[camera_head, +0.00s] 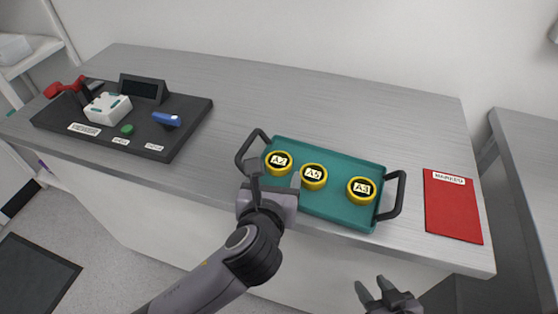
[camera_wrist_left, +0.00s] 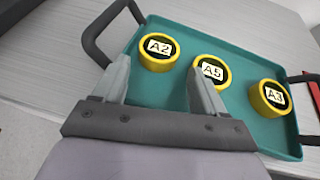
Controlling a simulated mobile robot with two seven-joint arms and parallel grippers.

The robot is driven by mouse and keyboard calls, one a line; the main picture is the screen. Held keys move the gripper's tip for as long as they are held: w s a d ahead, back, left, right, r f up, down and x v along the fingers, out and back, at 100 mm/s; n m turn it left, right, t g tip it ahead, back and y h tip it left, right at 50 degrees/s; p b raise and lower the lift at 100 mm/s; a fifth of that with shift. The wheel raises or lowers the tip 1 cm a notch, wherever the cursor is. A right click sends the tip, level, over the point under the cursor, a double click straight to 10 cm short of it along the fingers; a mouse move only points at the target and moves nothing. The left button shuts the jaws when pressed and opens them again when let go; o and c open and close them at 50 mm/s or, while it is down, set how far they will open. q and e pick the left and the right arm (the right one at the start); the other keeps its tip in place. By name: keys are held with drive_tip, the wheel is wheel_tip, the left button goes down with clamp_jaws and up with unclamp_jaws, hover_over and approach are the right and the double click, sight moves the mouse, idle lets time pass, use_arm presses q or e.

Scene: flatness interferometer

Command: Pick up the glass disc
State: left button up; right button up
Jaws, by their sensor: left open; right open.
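Three round discs in yellow rings with black faces and white labels sit on a teal tray (camera_head: 330,207). From left to right they are A2 (camera_head: 278,163), A5 (camera_head: 313,177) and A3 (camera_head: 361,190). The left wrist view shows the same A2 (camera_wrist_left: 158,52), A5 (camera_wrist_left: 210,72) and A3 (camera_wrist_left: 269,97). I cannot tell whether their faces are glass. My left gripper (camera_head: 275,177) is open and empty at the tray's near left side, its fingers pointing towards A2 and A5. My right gripper (camera_head: 372,286) is open and empty in front of the bench.
The tray has black handles (camera_head: 398,196) at both ends. A red mat (camera_head: 452,210) labelled "MARKED" lies right of it. A black instrument base (camera_head: 185,135) with a white block (camera_head: 107,108), screen (camera_head: 143,89), green button (camera_head: 127,130) and blue lever (camera_head: 167,119) stands left. The bench behind the tray is clear.

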sight(277, 170)
use_arm(q)
drive_tip(key=shift+x, duration=2)
drive_tip(key=shift+a, duration=0.1)
drive_tip(key=c, duration=0.9)
